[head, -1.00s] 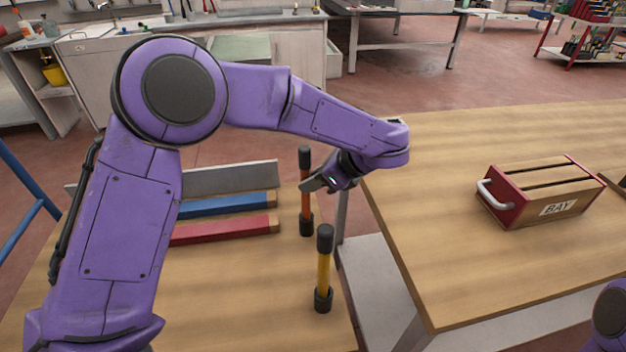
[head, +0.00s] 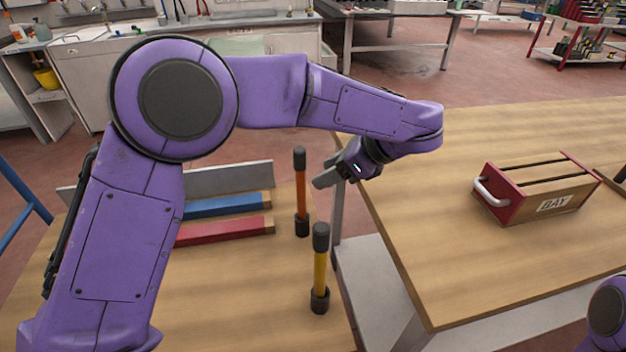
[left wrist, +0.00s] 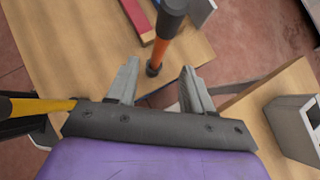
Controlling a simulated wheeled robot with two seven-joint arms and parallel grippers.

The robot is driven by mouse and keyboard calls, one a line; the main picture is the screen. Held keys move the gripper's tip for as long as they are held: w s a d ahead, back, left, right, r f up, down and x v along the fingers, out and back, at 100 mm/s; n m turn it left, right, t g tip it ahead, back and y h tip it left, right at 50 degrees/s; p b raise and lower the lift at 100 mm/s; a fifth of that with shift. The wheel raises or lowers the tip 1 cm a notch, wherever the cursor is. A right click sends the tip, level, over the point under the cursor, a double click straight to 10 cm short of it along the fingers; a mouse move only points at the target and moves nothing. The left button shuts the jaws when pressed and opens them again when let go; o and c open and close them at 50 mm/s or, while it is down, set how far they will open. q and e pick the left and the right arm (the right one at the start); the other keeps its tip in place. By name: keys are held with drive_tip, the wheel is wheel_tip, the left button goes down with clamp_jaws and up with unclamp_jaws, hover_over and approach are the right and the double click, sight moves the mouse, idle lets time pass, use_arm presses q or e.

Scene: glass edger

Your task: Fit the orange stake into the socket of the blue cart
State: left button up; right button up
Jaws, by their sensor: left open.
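The orange stake (head: 300,188) stands upright on the wooden table, with a black cap and a black foot. My left gripper (head: 322,180) is open and empty, just to the right of the stake in the head view, with a small gap between them. In the left wrist view the orange stake (left wrist: 162,48) shows beyond and between the two spread fingers (left wrist: 160,68). My right gripper is out of view. A blue tubular frame (head: 25,210) shows at the left edge; I cannot tell whether it is the blue cart. No socket is visible.
A yellow stake (head: 320,270) stands close in front of the orange one. A blue bar (head: 225,206) and a red bar (head: 225,231) lie to the left. A box marked BAY (head: 540,190) sits on the right-hand table, across a gap.

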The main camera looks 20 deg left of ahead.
use_arm(q)
drive_tip(key=shift+v, duration=1.85)
